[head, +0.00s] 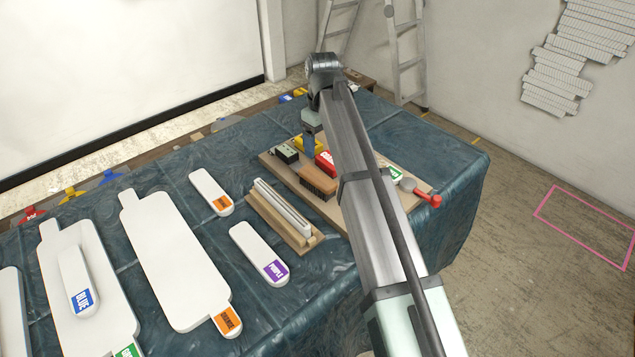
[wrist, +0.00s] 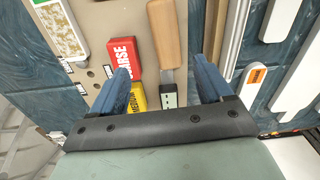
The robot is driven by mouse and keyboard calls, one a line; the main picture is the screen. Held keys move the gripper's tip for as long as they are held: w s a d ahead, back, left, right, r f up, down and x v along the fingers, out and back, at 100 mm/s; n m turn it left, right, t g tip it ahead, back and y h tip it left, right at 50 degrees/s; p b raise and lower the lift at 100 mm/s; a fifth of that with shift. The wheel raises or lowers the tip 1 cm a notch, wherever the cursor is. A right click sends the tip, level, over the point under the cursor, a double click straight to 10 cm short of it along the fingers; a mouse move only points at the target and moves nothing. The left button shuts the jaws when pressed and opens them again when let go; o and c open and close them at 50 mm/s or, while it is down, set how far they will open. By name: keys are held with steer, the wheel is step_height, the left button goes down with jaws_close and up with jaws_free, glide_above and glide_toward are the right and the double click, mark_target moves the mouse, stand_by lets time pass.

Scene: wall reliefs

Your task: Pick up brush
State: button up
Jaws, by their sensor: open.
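The brush (head: 318,181), a wooden block with dark bristles, lies on a tan board in the head view. My gripper (head: 309,150) is above the board, behind the brush in the head view. In the wrist view my gripper (wrist: 162,72) is open, with two blue fingers apart and nothing held between them. The brush lies beyond the fingertips, roughly in line with the gap.
A red COARSE block (wrist: 123,50) and a yellow MEDIUM block (wrist: 138,98) sit close to the left finger. A small black-and-green item (wrist: 171,98) lies below the gap. A white bar in a wooden holder (head: 283,208) is left of the brush.

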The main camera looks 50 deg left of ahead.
mark_target(317, 176)
steer(key=f, duration=0.9)
steer(key=s+f, duration=0.1)
steer(key=f, duration=0.3)
steer(key=shift+s+f, duration=0.1)
steer(key=shift+f, duration=0.2)
steer(key=c, duration=1.1)
step_height(317, 176, up, 10)
steer(key=shift+r, duration=0.1)
